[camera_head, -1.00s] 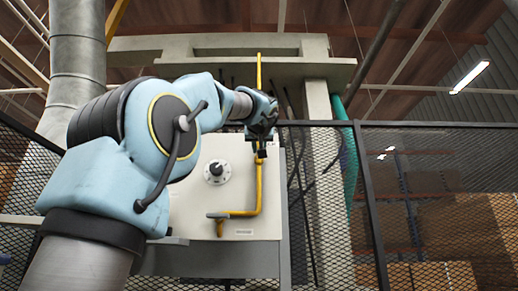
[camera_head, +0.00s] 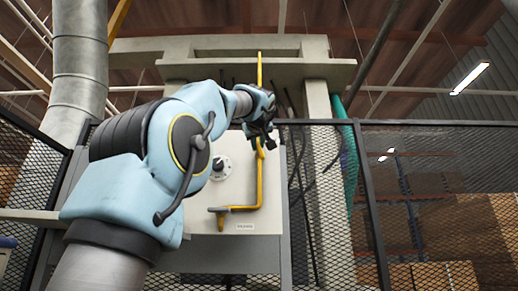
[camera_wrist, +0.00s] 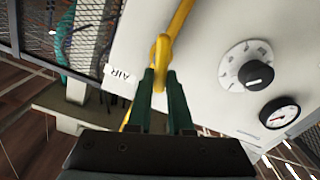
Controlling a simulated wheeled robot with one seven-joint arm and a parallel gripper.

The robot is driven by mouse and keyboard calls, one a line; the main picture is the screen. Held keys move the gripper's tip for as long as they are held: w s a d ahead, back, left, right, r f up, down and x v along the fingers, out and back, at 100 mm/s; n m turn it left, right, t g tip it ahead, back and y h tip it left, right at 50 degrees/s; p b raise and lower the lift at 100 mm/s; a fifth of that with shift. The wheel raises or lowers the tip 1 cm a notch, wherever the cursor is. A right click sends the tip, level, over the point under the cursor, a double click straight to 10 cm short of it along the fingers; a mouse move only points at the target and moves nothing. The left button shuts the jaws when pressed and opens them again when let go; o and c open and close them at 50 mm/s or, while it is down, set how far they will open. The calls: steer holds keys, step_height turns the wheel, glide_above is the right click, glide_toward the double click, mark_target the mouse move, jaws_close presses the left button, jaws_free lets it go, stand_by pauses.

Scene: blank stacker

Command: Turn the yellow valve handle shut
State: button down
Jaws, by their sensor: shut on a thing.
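The yellow valve handle (camera_wrist: 163,48) sits on the yellow pipe on the pale panel. In the wrist view, it lies between the tips of my gripper's green fingers (camera_wrist: 160,74), which are shut on it. In the head view, my gripper (camera_head: 268,137) is at the upper right of the panel, in front of the yellow pipe (camera_head: 259,188). The handle is small and partly hidden there, and its exact angle is hard to tell. An "AIR" label (camera_wrist: 120,74) is beside the fingers in the wrist view.
The panel (camera_head: 265,215) carries a dial knob (camera_wrist: 259,74) and a round gauge (camera_wrist: 280,113). Mesh fencing (camera_head: 425,200) stands to the right, and dark cables hang beside the panel.

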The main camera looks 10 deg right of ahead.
steer(key=n, duration=0.2)
steer(key=n+b, duration=0.1)
steer(key=n, duration=0.1)
steer(key=n+b, duration=0.1)
steer(key=n, duration=0.1)
steer(key=shift+a+f+n, duration=0.3)
steer(key=shift+a+f, duration=0.05)
steer(key=shift+f, duration=0.05)
steer(key=shift+w+a+f+n+b, duration=0.15)
steer(key=shift+n+b, duration=0.25)
steer(key=shift+n, duration=0.8)
steer(key=shift+s+d+f+n+b, duration=0.15)
steer(key=shift+n+b, duration=0.2)
steer(key=shift+n, duration=0.85)
steer(key=shift+w+a+f+n+b, duration=0.15)
steer(key=shift+n+b, duration=0.25)
steer(key=shift+n, duration=0.8)
steer(key=c, duration=0.8)
jaws_free()
steer(key=s+b, duration=0.1)
steer(key=s, duration=0.2)
steer(key=s+a+b, duration=0.1)
steer(key=s+b, duration=0.1)
steer(key=s, duration=0.2)
steer(key=s+a+b, duration=0.1)
steer(key=s, duration=0.2)
steer(key=shift+s, duration=0.4)
